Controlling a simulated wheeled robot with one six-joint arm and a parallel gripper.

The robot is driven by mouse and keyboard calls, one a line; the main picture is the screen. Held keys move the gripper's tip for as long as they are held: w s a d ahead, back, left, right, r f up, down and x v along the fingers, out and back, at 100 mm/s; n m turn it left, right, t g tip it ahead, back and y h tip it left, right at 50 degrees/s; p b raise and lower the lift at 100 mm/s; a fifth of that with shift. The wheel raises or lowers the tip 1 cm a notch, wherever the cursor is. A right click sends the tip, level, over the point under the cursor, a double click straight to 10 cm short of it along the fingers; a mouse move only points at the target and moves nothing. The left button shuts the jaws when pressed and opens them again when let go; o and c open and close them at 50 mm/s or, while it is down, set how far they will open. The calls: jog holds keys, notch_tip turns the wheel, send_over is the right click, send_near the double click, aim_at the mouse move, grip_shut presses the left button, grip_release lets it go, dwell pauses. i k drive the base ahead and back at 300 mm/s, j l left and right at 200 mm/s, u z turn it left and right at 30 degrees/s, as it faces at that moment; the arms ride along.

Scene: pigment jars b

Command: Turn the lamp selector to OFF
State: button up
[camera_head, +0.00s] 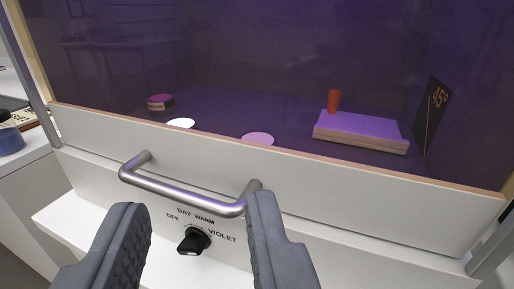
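The lamp selector is a small black knob (193,241) on the white front panel of a booth. Labels OFF, DAY, WARM and VIOLET run around its upper side, with OFF at upper left and VIOLET at right. The booth's inside is lit purple. I cannot clearly tell which label the knob's mark faces. My gripper (196,204) is open, its two grey fingers at left and right of the knob in the picture. Nothing is between the fingertips that they touch, as far as I can see.
A metal bar handle (180,193) crosses the panel just above the knob, close to my fingertips. Behind the glass are a book (360,133), an orange-red jar (334,101), round discs (258,138) and a dark 45° card (431,112). A blue jar (10,140) stands at left.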

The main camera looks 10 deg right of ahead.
aim_at(195, 241)
jog(key=i+j+z, duration=0.2)
jog(key=j+z, duration=0.15)
jog(key=i+j+z, duration=0.1)
jog(key=j+z, duration=0.2)
jog(key=j, duration=0.25)
jog(key=j+z, duration=0.35)
jog(key=j, duration=0.15)
jog(key=k, duration=0.25)
jog(key=l, duration=0.05)
